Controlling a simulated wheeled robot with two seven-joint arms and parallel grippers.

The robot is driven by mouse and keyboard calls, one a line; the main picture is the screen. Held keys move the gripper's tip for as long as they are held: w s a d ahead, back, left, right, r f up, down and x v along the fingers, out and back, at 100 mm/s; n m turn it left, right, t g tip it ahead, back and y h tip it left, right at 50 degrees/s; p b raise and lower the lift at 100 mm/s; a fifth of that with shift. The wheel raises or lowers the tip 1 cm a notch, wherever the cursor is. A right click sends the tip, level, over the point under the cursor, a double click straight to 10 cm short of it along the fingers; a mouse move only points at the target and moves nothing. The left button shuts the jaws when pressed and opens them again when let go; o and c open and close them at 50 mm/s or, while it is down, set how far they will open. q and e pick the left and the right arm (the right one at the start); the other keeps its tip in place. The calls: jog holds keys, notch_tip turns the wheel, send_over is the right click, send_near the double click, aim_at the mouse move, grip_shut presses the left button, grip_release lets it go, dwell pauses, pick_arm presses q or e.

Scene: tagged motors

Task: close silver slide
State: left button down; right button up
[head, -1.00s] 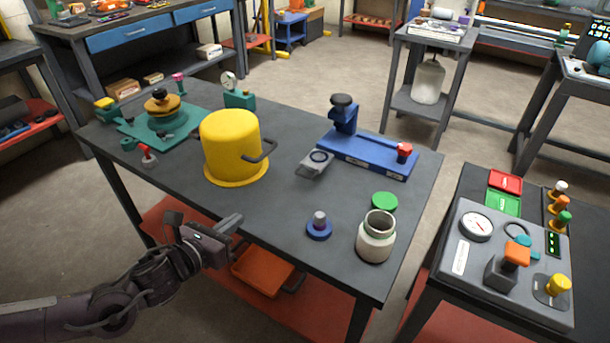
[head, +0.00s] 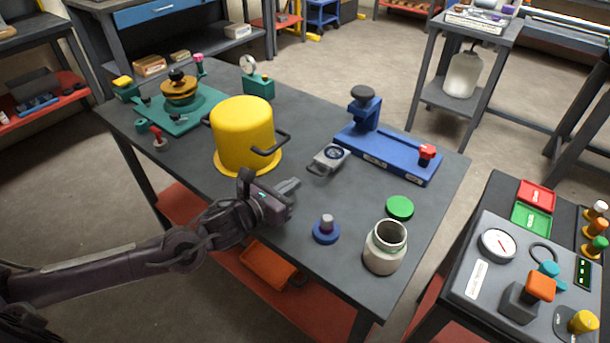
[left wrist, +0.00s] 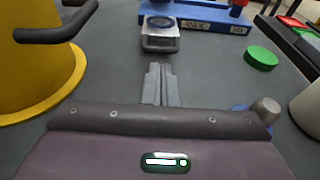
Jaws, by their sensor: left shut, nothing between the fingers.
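The silver slide (head: 330,158) is a small grey block with a dark round top and a loop handle on its near side. It stands on the table, out from the left end of the blue base (head: 388,152). In the left wrist view the slide (left wrist: 159,34) is straight ahead of my fingers, with the blue base (left wrist: 212,20) behind it. My left gripper (head: 290,187) is shut and empty above the table, short of the slide and apart from it. Its closed fingers also show in the left wrist view (left wrist: 160,84). My right gripper is not in view.
A yellow pot (head: 244,135) with dark handles stands left of the slide, close to my left gripper. A blue knob (head: 326,230), a green lid (head: 399,207) and a pale jar (head: 385,247) are to the right. The table between gripper and slide is clear.

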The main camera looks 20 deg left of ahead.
aim_at(313, 172)
pick_arm(q)
jog(key=x, duration=0.4)
jog(key=shift+w+r+p, duration=0.1)
jog(key=shift+p, duration=0.2)
jog(key=shift+w+d, duration=0.15)
jog(key=shift+w, duration=0.15)
jog(key=shift+w+d, duration=0.1)
jog(key=shift+w, duration=0.15)
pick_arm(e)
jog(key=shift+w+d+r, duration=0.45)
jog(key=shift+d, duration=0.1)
pick_arm(q)
jog(key=shift+f, duration=0.25)
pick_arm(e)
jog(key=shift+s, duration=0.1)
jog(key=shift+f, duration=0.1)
